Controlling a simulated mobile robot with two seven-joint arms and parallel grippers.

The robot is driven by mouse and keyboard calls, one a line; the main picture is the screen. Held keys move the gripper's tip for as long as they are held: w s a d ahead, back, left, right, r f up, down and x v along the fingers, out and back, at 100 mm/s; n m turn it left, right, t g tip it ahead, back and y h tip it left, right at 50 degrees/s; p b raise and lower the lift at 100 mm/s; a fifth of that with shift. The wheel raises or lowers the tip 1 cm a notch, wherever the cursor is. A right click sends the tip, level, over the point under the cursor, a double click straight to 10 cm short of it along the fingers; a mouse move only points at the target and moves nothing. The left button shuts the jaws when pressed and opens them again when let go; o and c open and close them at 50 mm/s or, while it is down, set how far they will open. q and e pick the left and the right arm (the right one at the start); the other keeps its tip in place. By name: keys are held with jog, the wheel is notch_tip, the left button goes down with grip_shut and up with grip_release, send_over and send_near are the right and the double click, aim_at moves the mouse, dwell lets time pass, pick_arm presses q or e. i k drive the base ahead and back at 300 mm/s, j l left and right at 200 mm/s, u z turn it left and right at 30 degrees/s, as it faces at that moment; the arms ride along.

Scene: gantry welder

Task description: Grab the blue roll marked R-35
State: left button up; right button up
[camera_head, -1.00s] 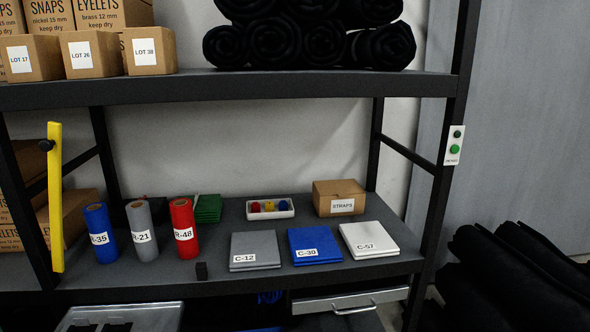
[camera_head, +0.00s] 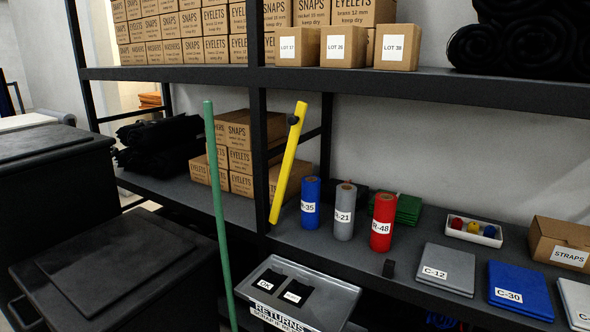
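The blue roll marked R-35 (camera_head: 311,203) stands upright on the middle shelf, just right of the shelf post and the yellow bar. A grey roll marked R-21 (camera_head: 344,212) stands to its right, and a red roll marked R-48 (camera_head: 383,222) stands right of that. The blue roll's label faces me and its front is unobstructed. Neither of my grippers shows in the head view.
A yellow bar (camera_head: 288,165) hangs slanted beside the blue roll. A green pole (camera_head: 218,215) stands in front of the shelf at left. A grey returns tray (camera_head: 335,299) juts out below the rolls. Black bins (camera_head: 60,175) fill the left.

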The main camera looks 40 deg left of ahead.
aim_at(310, 201)
jog(key=u, duration=1.25)
